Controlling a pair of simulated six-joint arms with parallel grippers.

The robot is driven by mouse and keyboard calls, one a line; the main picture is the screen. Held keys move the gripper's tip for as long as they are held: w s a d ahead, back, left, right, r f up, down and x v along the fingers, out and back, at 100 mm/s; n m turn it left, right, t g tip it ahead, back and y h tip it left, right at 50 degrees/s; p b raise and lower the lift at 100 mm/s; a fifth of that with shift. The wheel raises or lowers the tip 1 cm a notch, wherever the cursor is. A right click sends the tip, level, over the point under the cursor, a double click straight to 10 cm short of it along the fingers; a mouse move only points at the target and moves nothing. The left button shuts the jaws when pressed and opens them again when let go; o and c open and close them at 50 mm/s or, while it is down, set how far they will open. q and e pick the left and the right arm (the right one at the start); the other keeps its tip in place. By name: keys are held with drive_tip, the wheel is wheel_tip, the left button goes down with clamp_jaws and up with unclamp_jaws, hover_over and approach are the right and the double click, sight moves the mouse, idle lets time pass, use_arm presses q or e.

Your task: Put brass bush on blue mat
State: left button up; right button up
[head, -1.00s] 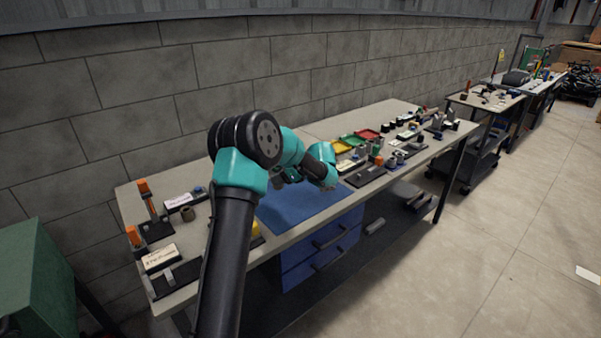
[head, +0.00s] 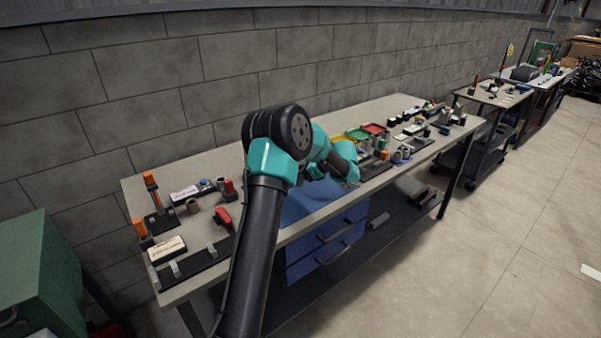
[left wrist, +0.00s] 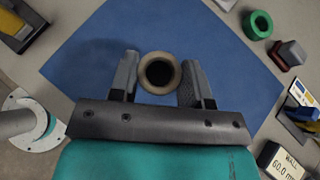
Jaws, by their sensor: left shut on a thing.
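The brass bush (left wrist: 160,73) is a tan-brown ring with a dark bore, seen end-on in the left wrist view. My left gripper (left wrist: 160,78) is shut on it, with one finger on each side. The blue mat (left wrist: 95,50) lies behind and below the bush in that view; how high the bush is above it I cannot tell. In the head view the blue mat (head: 298,208) is partly covered by my left arm. My left gripper (head: 314,176) is over the mat there, and the bush cannot be made out. My right gripper is not in view.
A green ring (left wrist: 257,24) and a labelled block (left wrist: 284,160) lie beyond the mat's right side. In the head view a brownish ring (head: 192,206) and a red-handled tool (head: 222,217) stand left of my arm. Coloured trays (head: 358,134) and several fixtures stand right of the mat.

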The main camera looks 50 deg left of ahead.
sight(301, 185)
use_arm(q)
drive_tip(key=shift+f, duration=2.2)
drive_tip(key=shift+f, duration=0.6)
idle(0.4)
drive_tip(key=o, duration=1.2)
drive_tip(key=shift+w+d, duration=0.1)
drive_tip(key=v, duration=1.7)
drive_tip(key=shift+d, duration=0.1)
